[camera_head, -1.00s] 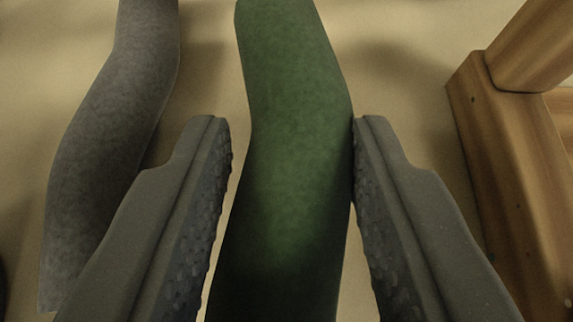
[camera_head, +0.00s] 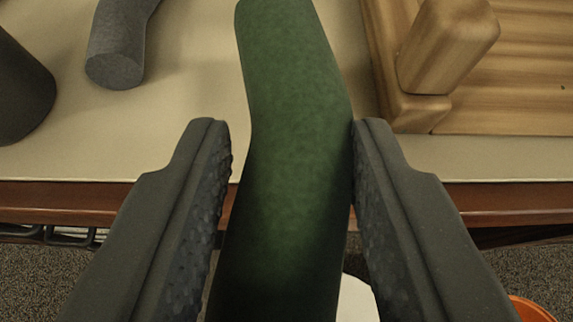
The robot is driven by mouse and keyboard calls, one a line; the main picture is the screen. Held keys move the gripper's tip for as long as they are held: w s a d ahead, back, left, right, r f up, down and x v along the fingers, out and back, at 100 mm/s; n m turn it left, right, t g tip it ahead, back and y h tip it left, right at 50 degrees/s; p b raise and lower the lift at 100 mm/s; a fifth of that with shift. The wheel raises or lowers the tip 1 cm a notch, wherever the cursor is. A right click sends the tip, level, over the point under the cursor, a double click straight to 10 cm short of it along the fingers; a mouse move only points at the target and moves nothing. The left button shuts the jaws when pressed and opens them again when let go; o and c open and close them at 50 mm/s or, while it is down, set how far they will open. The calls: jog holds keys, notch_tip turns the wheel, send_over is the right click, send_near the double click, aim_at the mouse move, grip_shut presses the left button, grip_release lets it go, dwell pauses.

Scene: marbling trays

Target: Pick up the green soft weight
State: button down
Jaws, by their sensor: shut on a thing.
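The green soft weight (camera_head: 292,110) is a long, slightly bent, fuzzy cylinder. It runs from the top of the view down between the two fingers of my gripper (camera_head: 292,150). My gripper is shut on it; the right finger touches its side, and a narrow gap shows beside the tip of the left finger. The weight reaches over the table's front edge, and its lower end is dark and cut off by the bottom of the view.
A grey soft weight (camera_head: 118,45) and a darker grey cylinder (camera_head: 20,95) lie on the pale table top (camera_head: 190,110) at left. A wooden frame or tray (camera_head: 425,112) stands at right. Below the brown table edge (camera_head: 90,198) are carpet, a white round thing (camera_head: 357,300) and an orange rim (camera_head: 530,308).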

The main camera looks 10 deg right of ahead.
jog(key=s+b, duration=0.1)
jog(key=b, duration=0.2)
jog(key=shift+s+f, duration=0.1)
jog(key=shift+s, duration=0.1)
jog(key=s+b, duration=0.1)
jog(key=b, duration=0.2)
jog(key=shift+s+d+r, duration=0.1)
jog(key=shift+s+r, duration=0.05)
jog(key=shift+r, duration=0.05)
